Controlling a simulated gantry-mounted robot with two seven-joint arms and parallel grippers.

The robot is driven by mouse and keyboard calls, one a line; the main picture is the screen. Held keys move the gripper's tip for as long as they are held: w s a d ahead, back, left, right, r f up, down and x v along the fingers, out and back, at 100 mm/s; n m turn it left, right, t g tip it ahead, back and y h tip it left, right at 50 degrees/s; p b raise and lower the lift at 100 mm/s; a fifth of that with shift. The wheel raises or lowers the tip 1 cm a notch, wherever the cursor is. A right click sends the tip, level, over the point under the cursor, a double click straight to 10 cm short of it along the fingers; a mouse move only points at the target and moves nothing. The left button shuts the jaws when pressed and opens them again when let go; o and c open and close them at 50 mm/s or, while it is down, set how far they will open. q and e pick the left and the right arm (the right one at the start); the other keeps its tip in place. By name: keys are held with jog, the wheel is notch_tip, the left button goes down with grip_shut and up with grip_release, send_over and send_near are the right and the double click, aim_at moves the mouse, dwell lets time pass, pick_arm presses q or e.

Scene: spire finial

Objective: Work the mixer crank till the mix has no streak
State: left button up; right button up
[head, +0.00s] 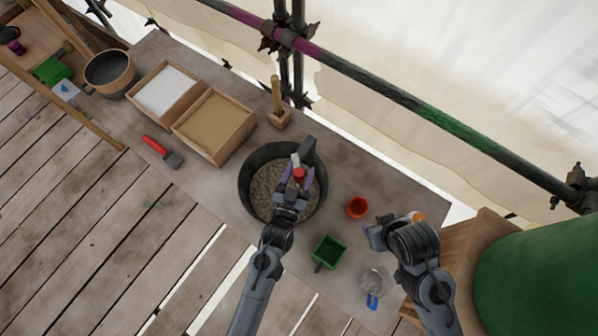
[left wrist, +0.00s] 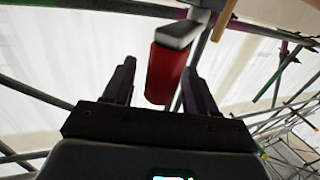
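The mixer is a dark round tub (head: 243,187) on the bench, holding a grey-beige speckled mix (head: 267,190). I cannot make out streaks at this size. Its crank has a grey arm (head: 308,150) and a red handle (head: 299,174) above the tub. My left gripper (head: 297,182) is over the tub at the handle. In the left wrist view the red handle (left wrist: 166,75) stands between the two parted fingers of the left gripper (left wrist: 158,85), with a gap showing at its left side. My right gripper (head: 378,236) hangs over the bench's right part; its fingers are not clear.
Trays of white powder (head: 167,91) and sand (head: 214,125) stand left of the tub. A scaffold pole (head: 380,86) runs behind.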

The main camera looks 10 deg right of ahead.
pick_arm(q)
jog(key=shift+s+a, duration=0.1)
jog(key=shift+s+a, duration=0.25)
jog(key=shift+s, duration=0.25)
jog(key=v, duration=0.9)
jog(key=shift+s, duration=0.25)
